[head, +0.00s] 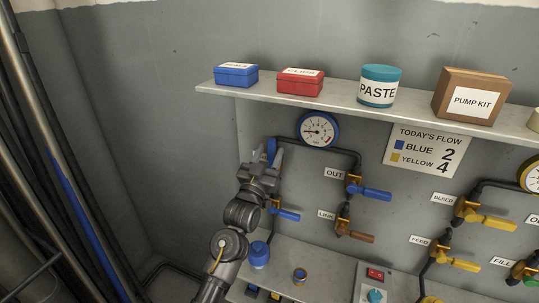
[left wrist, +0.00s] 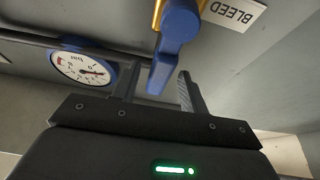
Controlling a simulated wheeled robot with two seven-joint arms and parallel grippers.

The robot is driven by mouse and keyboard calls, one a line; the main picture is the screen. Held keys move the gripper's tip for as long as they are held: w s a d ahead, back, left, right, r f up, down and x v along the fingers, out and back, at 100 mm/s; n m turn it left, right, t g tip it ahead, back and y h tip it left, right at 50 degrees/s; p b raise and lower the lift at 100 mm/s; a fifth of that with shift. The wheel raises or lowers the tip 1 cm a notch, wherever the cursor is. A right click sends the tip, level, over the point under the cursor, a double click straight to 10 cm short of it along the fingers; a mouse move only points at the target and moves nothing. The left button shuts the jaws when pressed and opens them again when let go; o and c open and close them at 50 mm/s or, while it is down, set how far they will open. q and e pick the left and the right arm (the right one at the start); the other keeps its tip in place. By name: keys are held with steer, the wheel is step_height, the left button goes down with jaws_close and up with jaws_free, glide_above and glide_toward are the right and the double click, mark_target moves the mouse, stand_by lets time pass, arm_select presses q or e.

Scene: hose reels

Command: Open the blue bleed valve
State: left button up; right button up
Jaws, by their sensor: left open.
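The blue bleed valve lever (left wrist: 175,45) shows in the left wrist view, beside a BLEED label (left wrist: 235,12) seen upside down. Its free end lies between the two open fingers of my left gripper (left wrist: 158,78). I cannot tell whether either finger touches it. In the head view my left gripper (head: 266,163) is at the panel's left side, left of and below the blue-rimmed gauge (head: 318,129). A blue part (head: 271,148) shows between its fingers, and the rest of the valve is hidden behind the gripper. My right gripper is not in view.
Blue OUT lever (head: 375,193) and another blue lever (head: 286,214) are close by. An orange-brown LINK lever (head: 358,236) and yellow levers (head: 490,222) stand further right. A shelf (head: 340,100) with boxes and a paste jar overhangs the panel.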

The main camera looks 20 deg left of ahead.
arm_select(q)
steer(key=b+v, duration=0.3)
steer(key=v, duration=0.7)
steer(key=shift+s, duration=0.3)
steer(key=shift+a, duration=0.1)
